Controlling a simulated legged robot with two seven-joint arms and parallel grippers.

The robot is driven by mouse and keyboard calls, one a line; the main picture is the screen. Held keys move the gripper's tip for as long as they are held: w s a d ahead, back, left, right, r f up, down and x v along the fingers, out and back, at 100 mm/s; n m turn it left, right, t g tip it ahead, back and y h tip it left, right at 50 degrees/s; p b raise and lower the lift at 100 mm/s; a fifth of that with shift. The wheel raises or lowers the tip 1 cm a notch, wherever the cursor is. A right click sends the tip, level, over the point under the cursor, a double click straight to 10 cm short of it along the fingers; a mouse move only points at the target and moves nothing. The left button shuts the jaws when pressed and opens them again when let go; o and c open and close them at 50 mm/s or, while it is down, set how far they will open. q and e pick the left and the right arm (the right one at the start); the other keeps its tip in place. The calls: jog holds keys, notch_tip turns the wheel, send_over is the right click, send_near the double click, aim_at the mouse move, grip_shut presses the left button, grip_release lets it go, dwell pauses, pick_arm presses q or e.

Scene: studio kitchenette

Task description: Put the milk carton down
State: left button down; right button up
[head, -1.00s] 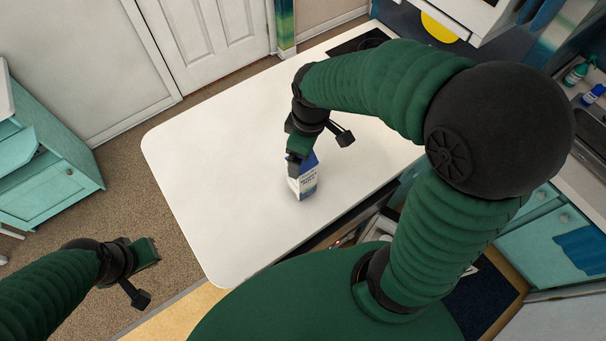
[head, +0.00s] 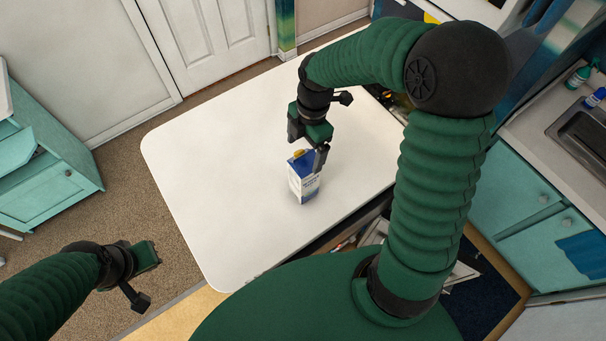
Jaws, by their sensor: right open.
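The milk carton (head: 303,183) is white and blue with a yellow cap. It stands upright on the white countertop (head: 215,185), left of the counter's front edge. My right gripper (head: 308,152) is open just above and behind the carton. One finger is close to the carton's upper right side; I cannot tell whether it touches. My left gripper (head: 148,275) is at the lower left, beyond the counter's left edge and over the floor, with nothing seen between its fingers.
The countertop around the carton is mostly clear. Teal cabinets (head: 45,185) stand at the left. A sink (head: 585,135) and two bottles (head: 578,76) are at the right. An open drawer area lies below the counter's front edge.

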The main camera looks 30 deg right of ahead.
aim_at(304, 175)
jog(key=f, duration=0.1)
jog(key=f+p, duration=0.1)
jog(key=f, duration=0.1)
jog(key=a+f, duration=0.1)
jog(key=shift+s+f, duration=0.3)
jog(key=shift+f, duration=0.1)
jog(key=shift+w+d+f, duration=0.1)
jog(key=shift+f, duration=0.05)
jog(key=shift+c, duration=0.6)
jog(key=c, duration=0.7)
grip_shut()
